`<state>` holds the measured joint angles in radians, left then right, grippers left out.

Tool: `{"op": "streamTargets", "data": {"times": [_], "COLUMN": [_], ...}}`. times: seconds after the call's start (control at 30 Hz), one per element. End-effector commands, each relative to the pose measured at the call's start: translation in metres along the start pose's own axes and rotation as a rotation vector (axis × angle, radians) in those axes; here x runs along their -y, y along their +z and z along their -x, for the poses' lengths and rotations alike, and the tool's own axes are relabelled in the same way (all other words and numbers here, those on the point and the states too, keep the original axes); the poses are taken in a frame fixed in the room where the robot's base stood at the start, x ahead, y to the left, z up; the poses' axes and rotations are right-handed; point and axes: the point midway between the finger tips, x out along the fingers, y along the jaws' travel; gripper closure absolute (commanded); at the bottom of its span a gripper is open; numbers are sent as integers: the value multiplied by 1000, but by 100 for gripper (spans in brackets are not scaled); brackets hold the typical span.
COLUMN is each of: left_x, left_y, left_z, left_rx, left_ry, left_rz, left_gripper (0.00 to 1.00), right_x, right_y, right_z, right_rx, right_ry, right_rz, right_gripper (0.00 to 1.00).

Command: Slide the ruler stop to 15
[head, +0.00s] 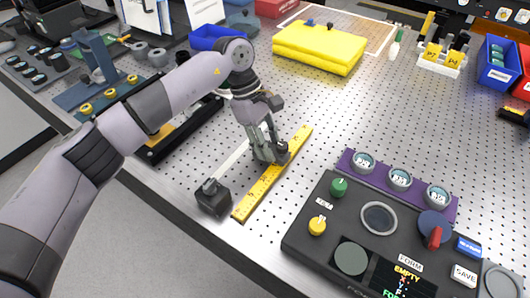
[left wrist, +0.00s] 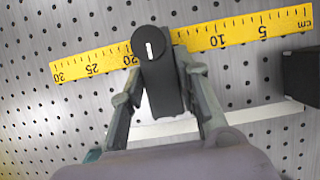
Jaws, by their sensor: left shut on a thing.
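The yellow ruler (head: 261,188) lies flat on the perforated table. In the left wrist view the ruler (left wrist: 230,33) shows the numbers 5, 10, 20, 25 and 30, with 5 at the right. The black ruler stop (left wrist: 160,80) sits across the ruler and covers the 15 region. Its white index line lies between the visible 20 and 10, nearer the 20, roughly at 17 to 18. My left gripper (head: 270,155) is shut on the stop, with a finger on each side, as the left wrist view (left wrist: 155,90) shows. My right gripper is not in view.
A black block (head: 213,196) stands beside the ruler's near end, with a pale strip (head: 232,157) running from it. A dark control console (head: 340,225) is to the right. A yellow cloth-like pad (head: 320,48) lies behind. The table between ruler and pad is clear.

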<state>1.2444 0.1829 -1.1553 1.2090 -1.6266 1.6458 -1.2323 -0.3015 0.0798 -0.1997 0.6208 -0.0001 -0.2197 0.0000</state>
Motion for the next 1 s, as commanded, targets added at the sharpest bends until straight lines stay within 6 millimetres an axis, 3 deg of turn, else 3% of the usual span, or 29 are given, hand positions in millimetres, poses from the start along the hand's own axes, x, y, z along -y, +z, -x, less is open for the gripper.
{"op": "streamTargets", "data": {"times": [0.23, 0.27, 0.53, 0.87, 1.0], "left_x": [0, 0, 0, 0, -1], "left_y": [0, 0, 0, 0, 0], "left_z": [1, 1, 1, 3, 18], "left_rx": [-1, -1, -1, 0, -1], "left_ry": [0, 0, 0, 0, 4], "left_rz": [0, 0, 0, 0, 1], "left_gripper": [100, 68, 50, 50, 50], "right_x": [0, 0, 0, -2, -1], "right_y": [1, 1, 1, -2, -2], "right_z": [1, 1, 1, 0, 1], "right_rx": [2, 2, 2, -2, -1], "right_ry": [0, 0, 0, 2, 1], "right_rz": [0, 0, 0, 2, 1], "right_gripper": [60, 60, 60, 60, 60]}}
